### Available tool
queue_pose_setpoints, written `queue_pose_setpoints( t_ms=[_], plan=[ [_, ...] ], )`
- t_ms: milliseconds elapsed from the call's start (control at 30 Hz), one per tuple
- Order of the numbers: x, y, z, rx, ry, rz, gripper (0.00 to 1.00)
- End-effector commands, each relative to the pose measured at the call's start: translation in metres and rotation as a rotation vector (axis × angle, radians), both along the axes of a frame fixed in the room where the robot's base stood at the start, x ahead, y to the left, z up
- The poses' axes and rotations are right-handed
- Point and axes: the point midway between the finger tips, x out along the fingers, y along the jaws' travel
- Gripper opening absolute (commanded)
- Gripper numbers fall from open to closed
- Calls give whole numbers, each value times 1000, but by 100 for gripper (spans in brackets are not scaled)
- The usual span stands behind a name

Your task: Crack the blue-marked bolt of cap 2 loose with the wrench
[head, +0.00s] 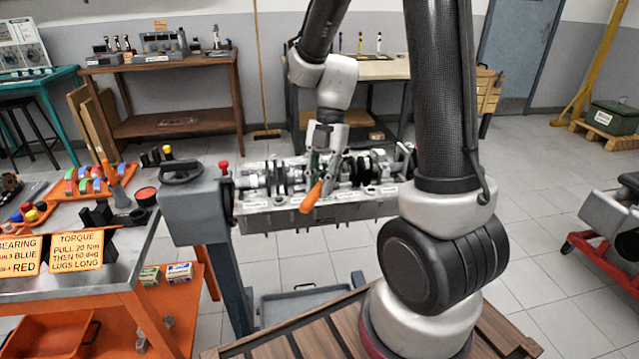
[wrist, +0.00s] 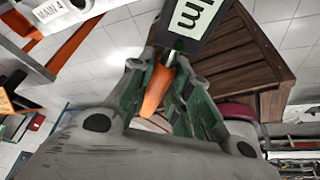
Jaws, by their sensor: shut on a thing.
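My gripper (head: 321,163) is shut on the wrench and sits over the middle of the engine block (head: 345,211). The wrench's orange handle (head: 311,198) slants down toward the front of the block. In the wrist view the orange handle (wrist: 157,90) lies between the green-grey fingers, and a dark part with a white "Nm"-like label (wrist: 190,20) is just beyond the fingertips. The crankshaft (head: 262,178) and dark caps lie along the block's top. Cap 2, its blue-marked bolt and any contact with the wrench cannot be made out.
The block is on a grey stand with a handwheel (head: 181,172) at its left. An orange-legged bench (head: 95,268) with tools and signs stands at left. A "MAIN 4" label (wrist: 48,10) shows in the wrist view. Open tiled floor (head: 545,255) lies to the right.

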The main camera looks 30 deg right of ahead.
Motion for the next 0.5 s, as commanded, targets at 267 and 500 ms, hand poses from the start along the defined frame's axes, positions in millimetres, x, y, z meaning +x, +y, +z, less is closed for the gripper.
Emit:
queue_pose_setpoints(
  t_ms=[267,500],
  plan=[
    [-6,-6,0,0,-1,52,0],
    [-10,-10,0,-1,-1,87,0]
  ],
)
